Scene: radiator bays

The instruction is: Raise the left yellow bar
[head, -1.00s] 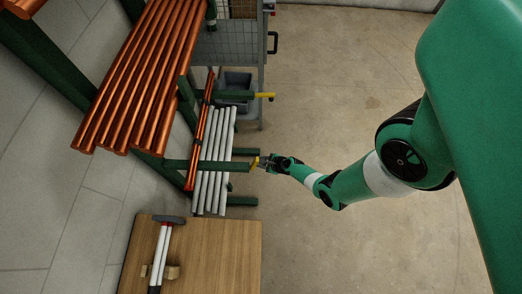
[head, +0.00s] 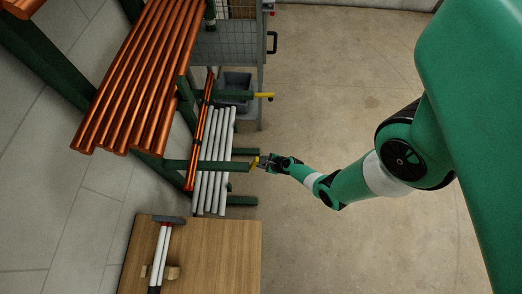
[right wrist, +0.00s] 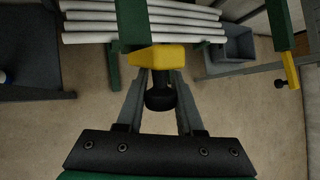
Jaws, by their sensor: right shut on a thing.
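Two yellow bars sit at the ends of green rack arms. The nearer yellow bar (head: 254,163) is at the tip of the lower arm; in the right wrist view this left yellow bar (right wrist: 155,57) lies across the green arm end, with a black knob (right wrist: 160,95) below it. My right gripper (head: 266,163) is at this bar, its fingers (right wrist: 160,100) shut on the black knob. The other yellow bar (head: 265,96) points outward at the upper arm; it is at the right in the wrist view (right wrist: 290,70). My left gripper is not visible.
White pipes (head: 213,150) and copper pipes (head: 200,135) lie on the rack arms. A grey bin (head: 238,80) stands behind. Open floor (head: 340,110) lies to the right.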

